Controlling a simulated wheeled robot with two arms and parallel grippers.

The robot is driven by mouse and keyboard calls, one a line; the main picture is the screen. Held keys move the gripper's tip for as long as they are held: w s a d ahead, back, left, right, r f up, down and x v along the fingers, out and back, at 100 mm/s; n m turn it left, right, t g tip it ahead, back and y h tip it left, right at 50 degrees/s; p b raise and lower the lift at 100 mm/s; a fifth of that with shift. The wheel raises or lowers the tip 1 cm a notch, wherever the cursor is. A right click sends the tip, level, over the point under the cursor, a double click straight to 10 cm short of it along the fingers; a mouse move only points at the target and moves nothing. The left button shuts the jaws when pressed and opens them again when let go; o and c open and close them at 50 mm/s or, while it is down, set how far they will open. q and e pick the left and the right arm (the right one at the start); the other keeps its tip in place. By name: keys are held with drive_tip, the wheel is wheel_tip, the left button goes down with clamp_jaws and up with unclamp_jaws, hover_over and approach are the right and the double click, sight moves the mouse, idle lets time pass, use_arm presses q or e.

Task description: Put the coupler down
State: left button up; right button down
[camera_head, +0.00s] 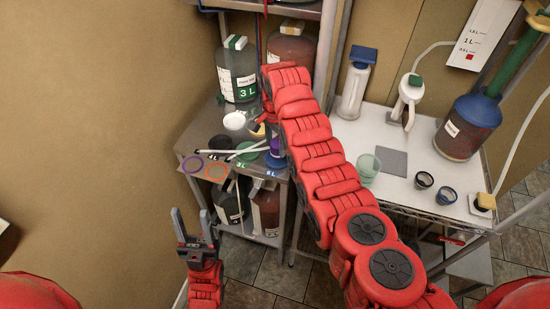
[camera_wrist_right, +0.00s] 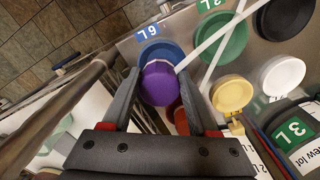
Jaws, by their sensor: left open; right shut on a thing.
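The coupler appears as a purple round piece (camera_wrist_right: 160,84) between the fingers of my right gripper (camera_wrist_right: 158,92) in the right wrist view. My right gripper is shut on it. In the head view the purple piece (camera_head: 275,146) shows just beside my right arm, over the blue disc on the metal table (camera_head: 225,118). That blue disc (camera_wrist_right: 158,52) lies partly behind the coupler in the wrist view, by a 6 L label. I cannot tell whether the two touch. My left gripper (camera_head: 192,218) is open and empty, low in front of the table.
A white lid (camera_head: 234,121) and white tubes lie behind. A 3 L jug (camera_head: 238,70) stands at the back. A white table (camera_head: 420,150) is at right.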

sight(275, 151)
drive_tip(key=shift+w, duration=0.25)
wheel_tip(275, 151, down, 3)
drive_tip(key=shift+r+p, duration=0.1)
drive_tip(key=shift+p, duration=0.55)
drive_tip(key=shift+s+f, duration=0.1)
drive_tip(key=shift+f, duration=0.15)
drive_tip(key=shift+f, duration=0.2)
drive_tip(key=shift+c, duration=0.8)
unclamp_jaws()
